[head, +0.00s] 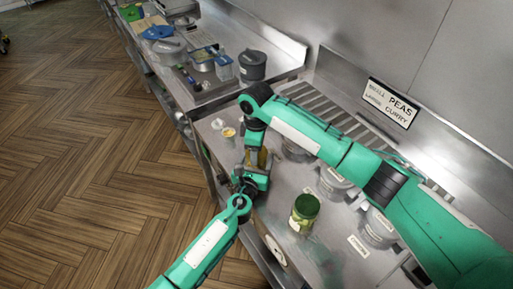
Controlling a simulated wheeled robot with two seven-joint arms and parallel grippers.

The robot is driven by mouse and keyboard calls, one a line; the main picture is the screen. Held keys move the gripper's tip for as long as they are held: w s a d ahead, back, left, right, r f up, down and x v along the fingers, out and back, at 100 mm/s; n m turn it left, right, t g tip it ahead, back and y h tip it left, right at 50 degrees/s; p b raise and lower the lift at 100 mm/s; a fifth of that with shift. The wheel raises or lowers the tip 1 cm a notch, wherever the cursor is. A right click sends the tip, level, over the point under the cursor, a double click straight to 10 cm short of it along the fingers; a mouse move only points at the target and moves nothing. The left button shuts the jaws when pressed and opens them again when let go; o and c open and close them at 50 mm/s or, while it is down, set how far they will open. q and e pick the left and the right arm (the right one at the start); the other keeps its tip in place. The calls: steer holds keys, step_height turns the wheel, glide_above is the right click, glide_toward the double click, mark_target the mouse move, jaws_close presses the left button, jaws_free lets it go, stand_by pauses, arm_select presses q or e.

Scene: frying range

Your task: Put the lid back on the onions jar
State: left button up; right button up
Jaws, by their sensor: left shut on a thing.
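A green jar (304,212) with a pale label stands upright on the steel counter, right of my grippers. I cannot read its label or tell whether its top is covered. My left gripper (246,184) is at the counter's front edge, left of the green jar and apart from it. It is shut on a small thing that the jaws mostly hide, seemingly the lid. My right arm reaches across from the right and bends down close to the left gripper. Its jaws are hidden or unclear there.
A small white tub with yellow contents (228,132) stands near the counter's left end. Grey lidded containers (334,181) line the counter's back, with a PEAS and CURRY sign (390,103) on the wall. A dark grey pot (252,66) stands on the far counter.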

steer(key=m, duration=0.5)
steer(key=shift+s+m, duration=0.1)
steer(key=shift+m, duration=0.2)
steer(key=m, duration=0.5)
steer(key=shift+a, duration=0.1)
steer(key=m, duration=1.1)
steer(key=o, duration=1.1)
steer(key=shift+r, duration=2.25)
steer(key=shift+c, duration=0.5)
